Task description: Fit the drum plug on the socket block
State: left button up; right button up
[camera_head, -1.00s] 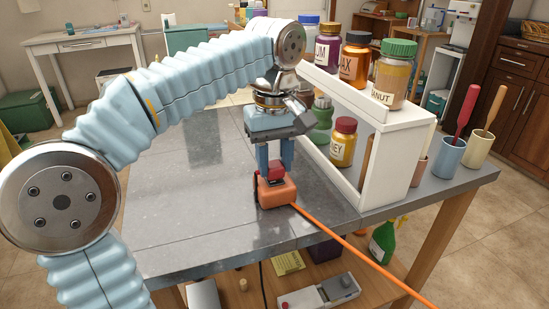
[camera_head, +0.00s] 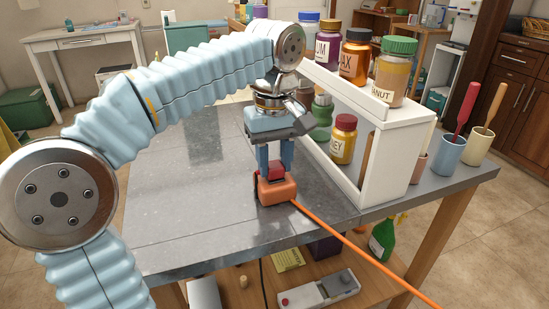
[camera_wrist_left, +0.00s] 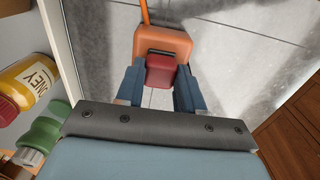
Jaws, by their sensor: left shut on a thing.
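An orange block (camera_head: 277,191) with an orange cord is at the near right part of the grey table. A dark red piece (camera_head: 271,171) is joined to its top. In the left wrist view the red piece (camera_wrist_left: 160,71) lies between my finger pads, with the orange block (camera_wrist_left: 163,42) beyond it. My left gripper (camera_head: 274,163) points down and is shut on the red piece. I cannot tell which part is the drum plug and which the socket block, nor whether the block touches the table. My right gripper is not in view.
A white shelf (camera_head: 395,165) with several jars on top stands just right of my gripper. A honey jar (camera_head: 343,140) and a green bottle (camera_head: 321,118) are beneath it. Cups (camera_head: 448,152) stand farther right. The grey table (camera_head: 190,205) is clear to the left.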

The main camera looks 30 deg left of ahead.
pick_arm(q)
jog(key=o, duration=1.2)
jog(key=shift+o, duration=0.2)
notch_tip(320, 180, up, 7)
jog(key=shift+r+p, duration=0.2)
jog(key=shift+p, duration=0.15)
